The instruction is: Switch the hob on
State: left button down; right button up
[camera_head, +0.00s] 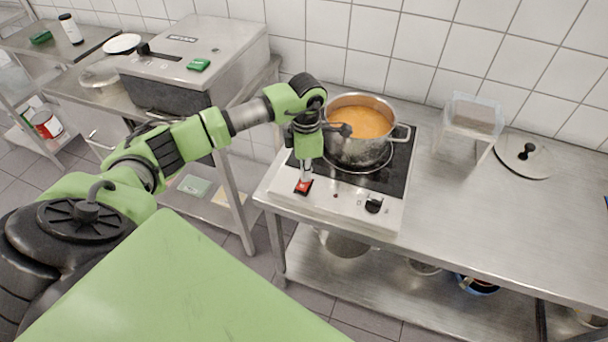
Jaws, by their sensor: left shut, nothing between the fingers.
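The hob (392,178) is a flat unit with a black glass top and a pale front panel, on the steel table. A steel pot (359,152) of orange soup stands on it. The front panel carries a red switch (303,187) at the left and a black knob (374,204) further right. My left gripper (304,178) is shut and empty, pointing down with its tips right at the red switch. I cannot tell whether the tips press it, and they hide part of it. My right gripper is not in view.
A clear plastic container (473,115) and a pot lid (523,155) stand right of the hob. The steel table (480,220) is free at its front right. A steel appliance (195,62) stands on the left bench, behind my left arm.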

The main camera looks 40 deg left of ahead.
pick_arm(q)
jog(key=shift+r, duration=0.15)
jog(key=shift+r+p, duration=2.05)
jog(key=shift+r, duration=1.35)
